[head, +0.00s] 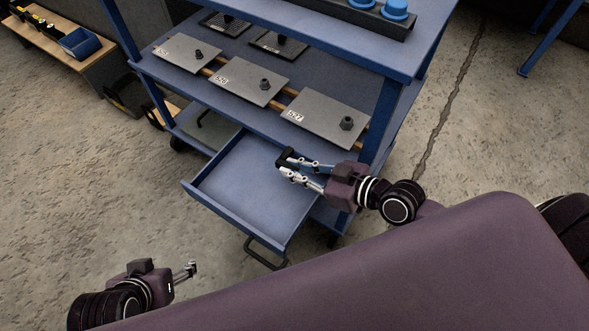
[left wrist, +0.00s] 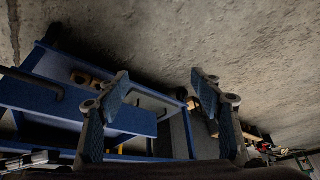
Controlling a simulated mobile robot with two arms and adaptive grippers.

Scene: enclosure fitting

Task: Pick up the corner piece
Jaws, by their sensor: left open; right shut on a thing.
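A small black piece (head: 284,155), which looks like the corner piece, is between the fingertips of my right gripper (head: 289,166). The right gripper is shut on it and holds it over the open blue drawer (head: 249,204) of the cart. The fingers hide part of the piece, so its exact shape is hard to tell. My left gripper (head: 188,269) is low at the left, apart from the cart. In the left wrist view its two fingers (left wrist: 160,85) stand wide apart with nothing between them.
The blue cart's shelf carries several grey plates with black knobs, one (head: 325,117) just behind the right gripper. The drawer's visible floor is empty, and its black handle (head: 264,253) faces front. A cart post (head: 384,122) stands close to the right arm.

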